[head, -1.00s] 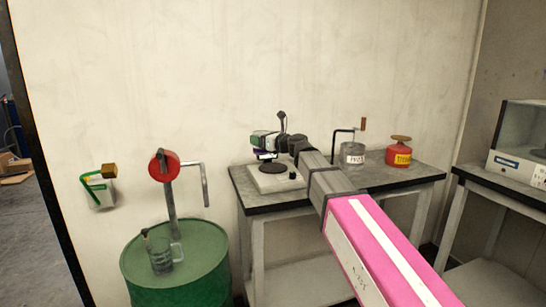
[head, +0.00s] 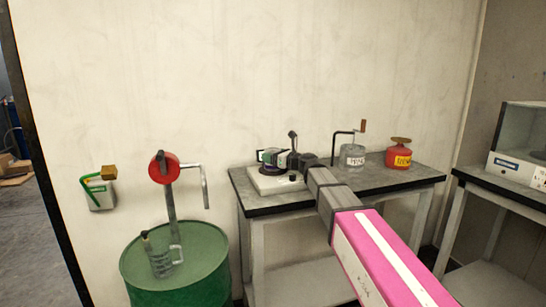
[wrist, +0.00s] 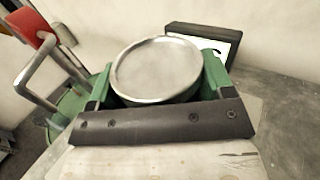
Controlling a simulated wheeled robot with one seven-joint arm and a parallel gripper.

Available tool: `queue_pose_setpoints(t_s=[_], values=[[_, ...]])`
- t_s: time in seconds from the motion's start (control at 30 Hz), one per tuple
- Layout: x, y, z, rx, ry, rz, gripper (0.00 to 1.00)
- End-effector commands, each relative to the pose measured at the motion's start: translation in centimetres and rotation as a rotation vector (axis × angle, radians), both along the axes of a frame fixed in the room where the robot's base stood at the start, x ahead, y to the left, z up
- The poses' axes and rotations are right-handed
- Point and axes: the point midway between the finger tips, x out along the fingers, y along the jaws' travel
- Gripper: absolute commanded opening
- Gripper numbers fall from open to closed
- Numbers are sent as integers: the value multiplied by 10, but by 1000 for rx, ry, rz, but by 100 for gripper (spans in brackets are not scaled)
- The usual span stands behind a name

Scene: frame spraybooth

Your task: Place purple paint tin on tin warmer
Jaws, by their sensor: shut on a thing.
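The tin warmer (head: 272,186) is a pale, low box on the left end of the grey bench, with a dark knob at its front. My gripper (head: 271,159) is directly over its round plate. In the wrist view, the green fingers are shut on the sides of the tin (wrist: 157,68), whose round silver lid faces the camera. The tin looks upright. Its purple side is almost wholly hidden in the head view. The tin is down at or just above the plate; I cannot tell whether it touches.
A green drum (head: 190,285) with a red-wheeled pump (head: 164,168) stands to the left. A dark-framed white panel (wrist: 205,42) is close behind the tin.

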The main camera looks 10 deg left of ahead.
Motion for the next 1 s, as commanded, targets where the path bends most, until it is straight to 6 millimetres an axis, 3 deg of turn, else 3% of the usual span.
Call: queue_pose_setpoints(t_s=[0.27, 0.3, 0.33, 0.37, 0.67, 1.0], values=[[0, 0, -3, 1, 0, 0, 38], [0, 0, -2, 0, 1, 0, 87], [0, 0, -2, 0, 1, 0, 97], [0, 0, -2, 0, 1, 0, 100], [0, 0, 1, 1, 0, 0, 100], [-28, -54, 1, 0, 1, -3, 100]])
